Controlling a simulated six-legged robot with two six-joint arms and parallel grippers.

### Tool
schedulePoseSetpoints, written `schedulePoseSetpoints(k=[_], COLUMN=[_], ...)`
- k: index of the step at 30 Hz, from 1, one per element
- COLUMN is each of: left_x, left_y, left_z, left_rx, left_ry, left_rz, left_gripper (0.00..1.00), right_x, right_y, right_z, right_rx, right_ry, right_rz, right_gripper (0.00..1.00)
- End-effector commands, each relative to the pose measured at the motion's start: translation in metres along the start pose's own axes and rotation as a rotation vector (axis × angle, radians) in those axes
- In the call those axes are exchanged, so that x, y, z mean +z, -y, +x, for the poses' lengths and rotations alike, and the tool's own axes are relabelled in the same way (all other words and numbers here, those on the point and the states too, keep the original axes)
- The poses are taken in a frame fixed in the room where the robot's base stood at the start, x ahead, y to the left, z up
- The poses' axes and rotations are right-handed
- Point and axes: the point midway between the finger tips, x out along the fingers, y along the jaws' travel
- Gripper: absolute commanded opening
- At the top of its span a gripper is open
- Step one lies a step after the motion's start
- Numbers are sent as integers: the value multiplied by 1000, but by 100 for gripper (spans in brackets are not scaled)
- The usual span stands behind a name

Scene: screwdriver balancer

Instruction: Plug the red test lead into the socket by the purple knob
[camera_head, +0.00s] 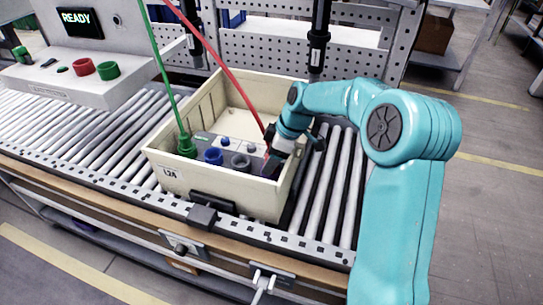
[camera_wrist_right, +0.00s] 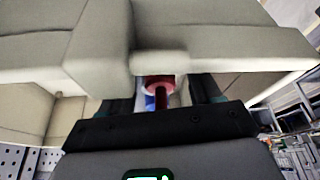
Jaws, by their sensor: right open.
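The red test lead (camera_head: 216,58) hangs from above and runs down into the beige crate (camera_head: 164,171), ending beside my right gripper (camera_head: 272,153). In the right wrist view a red plug or collar (camera_wrist_right: 160,83) sits between my open fingers; whether they touch it is unclear. My right gripper is inside the crate's right end and hides the socket there. In the crate, a blue ring socket (camera_head: 213,156) and a grey one (camera_head: 240,162) are empty. Small blue-purple knobs (camera_head: 224,142) stand behind them; which is purple is hard to tell. My left gripper is out of view.
A green lead (camera_head: 161,62) ends in a green plug (camera_head: 186,145) at the crate's left. The crate rests on a roller conveyor (camera_head: 335,185).

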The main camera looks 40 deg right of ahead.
Motion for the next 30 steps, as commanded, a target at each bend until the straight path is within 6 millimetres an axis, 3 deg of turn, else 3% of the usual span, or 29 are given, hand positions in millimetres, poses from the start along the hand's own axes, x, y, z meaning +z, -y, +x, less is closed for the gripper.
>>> schedulePoseSetpoints(k=[5, 8, 15, 21, 30], left_x=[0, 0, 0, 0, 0], left_y=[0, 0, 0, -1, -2], left_z=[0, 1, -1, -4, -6], left_rx=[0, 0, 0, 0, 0], left_ry=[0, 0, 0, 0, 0], left_rz=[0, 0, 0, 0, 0], left_gripper=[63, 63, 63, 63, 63], right_x=[0, 0, 0, 0, 0], right_y=[-1, -1, -1, 0, 0], right_z=[-11, -30, -96, -140, -163], right_rx=[2, 5, 7, 4, 0], right_ry=[-1, -1, -2, -1, 0], right_rz=[0, 0, 0, 0, 0], right_gripper=[63, 63, 63, 63, 63])
